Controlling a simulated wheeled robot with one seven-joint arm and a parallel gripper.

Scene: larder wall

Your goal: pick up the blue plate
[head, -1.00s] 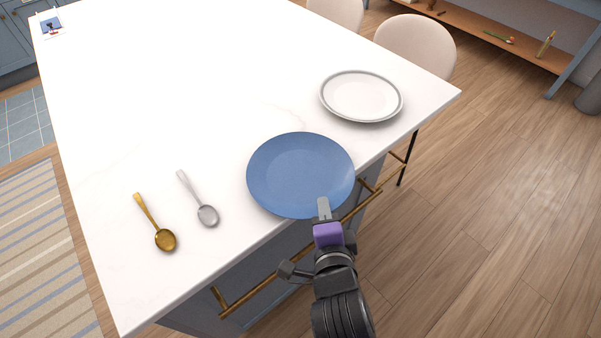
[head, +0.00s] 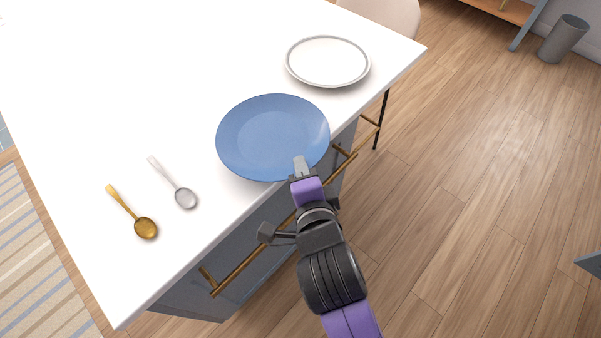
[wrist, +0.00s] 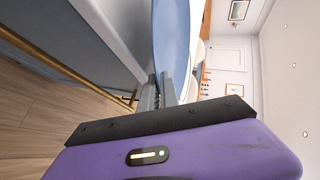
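The blue plate (head: 268,135) is at the near right edge of the white counter in the head view. Its near rim reaches to the counter's edge, and a soft shadow shows below it. It seems slightly raised, but the gap is hard to judge. My gripper (head: 301,165) is at the plate's near rim. In the wrist view the two fingers (wrist: 160,92) are close together, with the rim of the blue plate (wrist: 171,40) running in between them. They look shut on it. The far finger is partly hidden in the head view.
A white plate with a grey rim (head: 327,62) lies behind the blue plate on the counter (head: 110,90). A silver spoon (head: 184,197) and a gold spoon (head: 144,226) lie to the left. A brass rail (head: 250,262) runs below the counter's edge.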

